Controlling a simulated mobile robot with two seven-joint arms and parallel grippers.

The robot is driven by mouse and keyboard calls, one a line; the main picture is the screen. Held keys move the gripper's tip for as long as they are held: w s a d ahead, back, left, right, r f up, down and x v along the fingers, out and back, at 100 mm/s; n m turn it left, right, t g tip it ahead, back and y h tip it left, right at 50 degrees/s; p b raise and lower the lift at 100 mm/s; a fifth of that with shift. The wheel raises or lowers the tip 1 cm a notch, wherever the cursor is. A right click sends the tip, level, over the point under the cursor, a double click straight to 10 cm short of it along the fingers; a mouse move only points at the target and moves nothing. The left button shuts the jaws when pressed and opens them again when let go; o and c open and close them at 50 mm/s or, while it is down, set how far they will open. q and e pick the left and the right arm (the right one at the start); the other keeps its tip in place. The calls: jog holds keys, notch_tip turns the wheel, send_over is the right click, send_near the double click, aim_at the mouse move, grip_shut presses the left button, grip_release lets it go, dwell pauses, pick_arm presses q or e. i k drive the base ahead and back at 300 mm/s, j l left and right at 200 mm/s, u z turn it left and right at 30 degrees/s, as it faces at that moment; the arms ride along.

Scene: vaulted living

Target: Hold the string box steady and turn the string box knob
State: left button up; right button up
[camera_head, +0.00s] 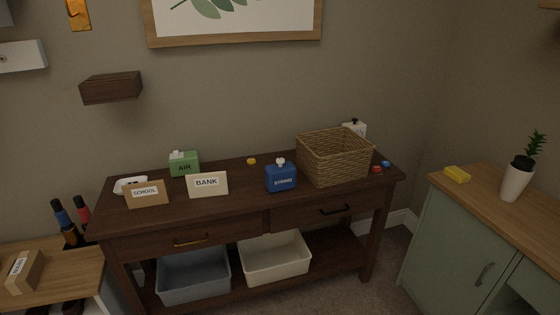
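The string box (281,179) is a blue box labelled STRING. The string box knob (280,162) is a small white piece on top of the box. The wicker basket stands close to its right, and nothing covers the box's front. Neither of my grippers is in the head view.
A wicker basket (334,157), a BANK card (207,184), a SCHOOL card (146,194) and a green AIR box (184,164) share the tabletop. Small red (377,169) and yellow (251,161) pieces lie there too. Bare tabletop lies between the BANK card and string box.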

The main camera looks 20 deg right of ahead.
aim_at(280, 161)
jog(key=i+l+z, duration=0.2)
jog(key=i, duration=0.25)
jog(key=i+z, duration=0.15)
jog(key=i, duration=0.25)
